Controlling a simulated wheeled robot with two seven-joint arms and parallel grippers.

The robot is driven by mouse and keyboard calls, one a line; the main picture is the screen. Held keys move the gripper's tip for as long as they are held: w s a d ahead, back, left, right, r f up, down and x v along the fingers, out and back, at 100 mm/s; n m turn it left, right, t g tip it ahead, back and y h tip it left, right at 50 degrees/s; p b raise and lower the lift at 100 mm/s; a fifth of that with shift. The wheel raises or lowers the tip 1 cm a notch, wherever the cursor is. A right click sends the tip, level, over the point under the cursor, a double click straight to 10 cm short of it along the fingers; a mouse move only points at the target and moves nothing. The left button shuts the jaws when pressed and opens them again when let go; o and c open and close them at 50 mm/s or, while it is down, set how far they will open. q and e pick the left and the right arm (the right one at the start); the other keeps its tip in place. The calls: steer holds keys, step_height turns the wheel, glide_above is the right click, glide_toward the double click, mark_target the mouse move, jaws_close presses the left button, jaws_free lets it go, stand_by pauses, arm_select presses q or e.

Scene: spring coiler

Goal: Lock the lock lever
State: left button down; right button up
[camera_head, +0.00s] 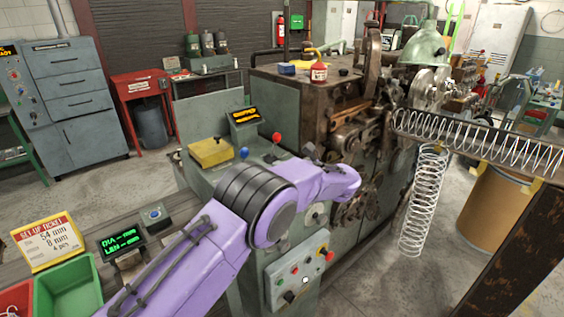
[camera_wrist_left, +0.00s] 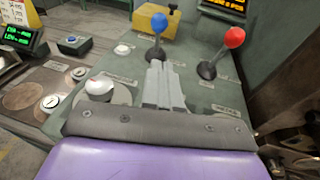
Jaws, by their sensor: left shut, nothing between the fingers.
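Two levers stand on the grey-green control panel. One has a blue knob (camera_wrist_left: 160,22), and the other, to its right, has a red knob (camera_wrist_left: 234,37). In the head view the blue lever (camera_head: 244,152) and the red lever (camera_head: 277,136) both show past my left arm. I cannot read which one is the lock lever. My left gripper (camera_wrist_left: 157,66) is shut and empty, its tips just in front of the blue lever's base in the wrist view; contact cannot be told. My right gripper is not in view.
A yellow box (camera_head: 210,152) and a lit display (camera_head: 245,116) sit on the panel. A white knob (camera_wrist_left: 99,88) is left of my fingers. The brown coiling machine (camera_head: 305,95) stands behind. A button box (camera_head: 297,272) is on the machine front, below my arm.

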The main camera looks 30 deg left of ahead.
mark_target(248, 155)
arm_select(q)
steer(key=p+x, duration=0.1)
steer(key=x, duration=0.2)
steer(key=r+p+x, duration=0.1)
steer(key=p+x, duration=0.1)
steer(key=x, duration=0.1)
steer(key=p+x, duration=0.1)
steer(key=x, duration=0.2)
steer(key=shift+s+a+r+p, duration=0.15)
steer(key=shift+a+r+p, duration=0.1)
steer(key=shift+p, duration=0.1)
steer(key=shift+a+f, duration=0.1)
steer(key=shift+a, duration=0.2)
